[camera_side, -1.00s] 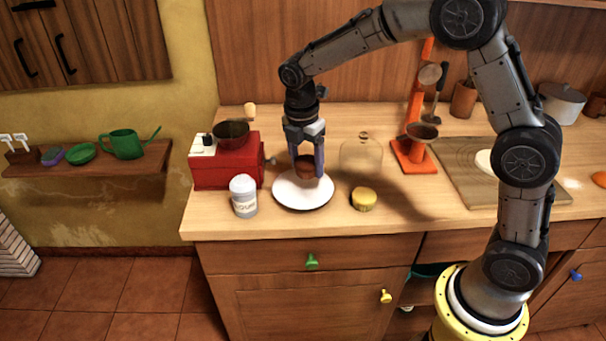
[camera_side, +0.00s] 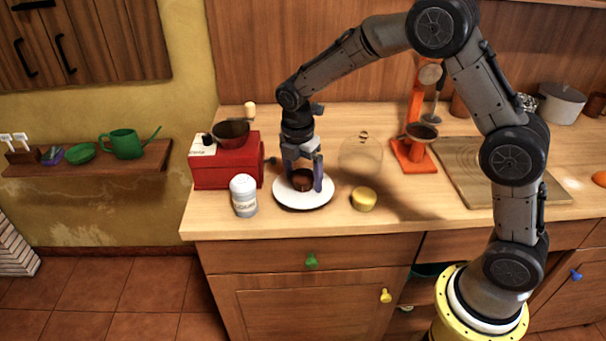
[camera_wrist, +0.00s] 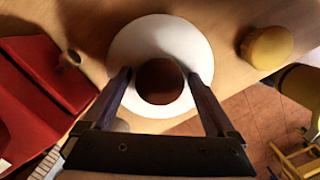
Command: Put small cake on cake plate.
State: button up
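The small cake (camera_side: 302,180) is a brown round piece resting on the white cake plate (camera_side: 318,198). In the wrist view the cake (camera_wrist: 160,82) sits a little off the middle of the plate (camera_wrist: 150,38), toward my gripper. My gripper (camera_side: 304,184) points down over the plate with one finger on each side of the cake. In the wrist view my gripper (camera_wrist: 158,76) is open, with a narrow gap between each finger and the cake. In the side view the fingers hide part of the cake's sides.
A clear dome (camera_side: 361,155) stands behind and right of the plate. A yellow round item (camera_side: 364,199) is to the right. A white-lidded shaker (camera_side: 243,196) and a red box-shaped machine (camera_side: 228,165) are to the left. An orange stand (camera_side: 413,160) is farther right.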

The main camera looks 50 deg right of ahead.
aim_at(299, 176)
jog(key=shift+o, duration=0.2)
notch_tip(299, 176, up, 11)
jog(key=a, duration=0.1)
jog(key=s+r+m+t, duration=0.1)
jog(key=s+r+m, duration=0.3)
jog(key=s+r, duration=0.2)
jog(key=s+d+f+m+t+y, duration=0.1)
jog(key=s+m+t, duration=0.3)
jog(key=s+m, duration=1.1)
jog(key=s, duration=0.7)
jog(key=shift+d+f, duration=0.3)
jog(key=shift+d, duration=0.05)
